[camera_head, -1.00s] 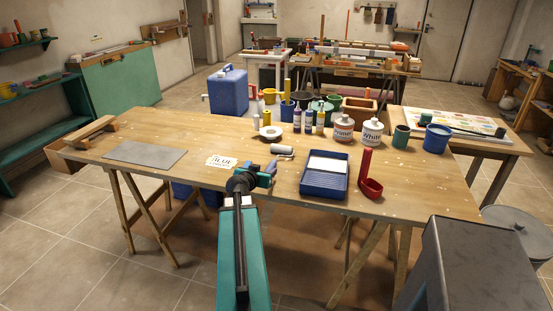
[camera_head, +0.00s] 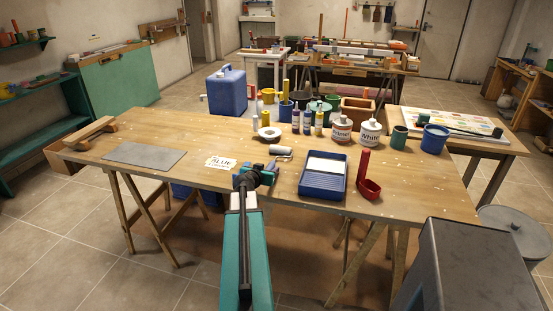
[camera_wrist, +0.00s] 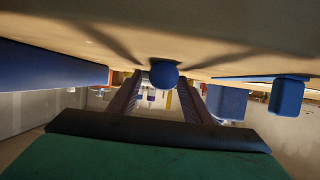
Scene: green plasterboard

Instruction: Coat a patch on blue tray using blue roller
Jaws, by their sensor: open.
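The blue tray (camera_head: 310,191) lies on the table with a white panel inside it. The roller (camera_head: 282,150) has a pale cylinder and lies left of the tray; its blue handle points toward me and is partly hidden by my gripper. My gripper (camera_head: 263,173) is at the table's front edge, at the handle. In the wrist view my gripper (camera_wrist: 163,84) is open, and the round blue handle end (camera_wrist: 164,73) shows between its fingers. I cannot tell whether they touch it.
A card marked BLUE (camera_head: 221,162) and a grey sheet (camera_head: 144,155) lie to the left. A red scoop-like holder (camera_head: 369,188) stands right of the tray. A tape roll (camera_head: 270,133), bottles and white paint containers (camera_head: 371,133) stand behind. The table's left middle is mostly clear.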

